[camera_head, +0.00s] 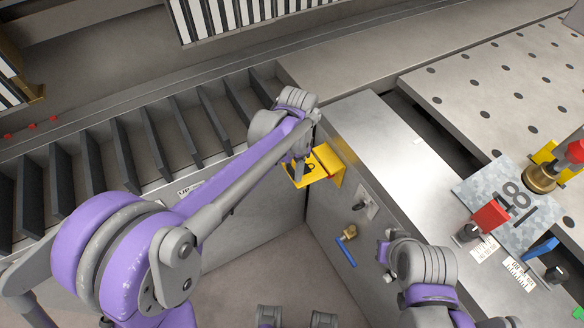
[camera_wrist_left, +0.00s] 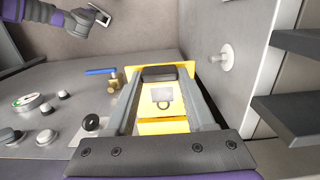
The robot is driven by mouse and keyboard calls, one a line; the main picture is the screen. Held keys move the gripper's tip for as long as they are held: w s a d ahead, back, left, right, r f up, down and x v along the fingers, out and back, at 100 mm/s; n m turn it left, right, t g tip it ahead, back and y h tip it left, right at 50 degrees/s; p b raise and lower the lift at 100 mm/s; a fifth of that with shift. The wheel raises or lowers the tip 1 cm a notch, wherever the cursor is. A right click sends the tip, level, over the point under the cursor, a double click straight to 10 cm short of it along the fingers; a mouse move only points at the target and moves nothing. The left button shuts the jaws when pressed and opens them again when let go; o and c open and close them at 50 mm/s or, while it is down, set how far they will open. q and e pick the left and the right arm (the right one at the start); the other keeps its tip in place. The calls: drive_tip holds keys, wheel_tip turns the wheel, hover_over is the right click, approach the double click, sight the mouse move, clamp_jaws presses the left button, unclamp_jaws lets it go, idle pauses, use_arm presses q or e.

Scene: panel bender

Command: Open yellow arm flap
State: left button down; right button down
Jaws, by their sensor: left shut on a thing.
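The yellow arm flap (camera_head: 325,172) is on the corner of the grey machine cabinet, in the middle of the head view. Its yellow plate carries a dark marking. My left gripper (camera_head: 299,172) reaches down onto the flap's left part and partly hides it. In the left wrist view, my left gripper (camera_wrist_left: 160,76) has one finger on each side of the yellow flap (camera_wrist_left: 155,127), shut on it near a dark bar at its far end. My right arm shows at the lower right of the head view, but its gripper's fingers cannot be made out.
A blue-handled valve (camera_head: 347,248) sits on the cabinet front below the flap. Black slats (camera_head: 105,150) line the left side. A perforated metal table (camera_head: 500,80) is at the right, with a red-and-brass part (camera_head: 555,172) near it. Open floor lies below the flap.

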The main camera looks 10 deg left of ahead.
use_arm(q)
drive_tip(key=shift+w+d+r, duration=0.15)
drive_tip(key=shift+r, duration=0.15)
drive_tip(key=shift+c, duration=1.2)
unclamp_jaws()
drive_tip(key=shift+d, duration=0.1)
wheel_tip(320, 180, up, 11)
drive_tip(key=shift+p, duration=0.35)
drive_tip(key=shift+w+d+f, duration=0.1)
drive_tip(key=shift+w, duration=0.05)
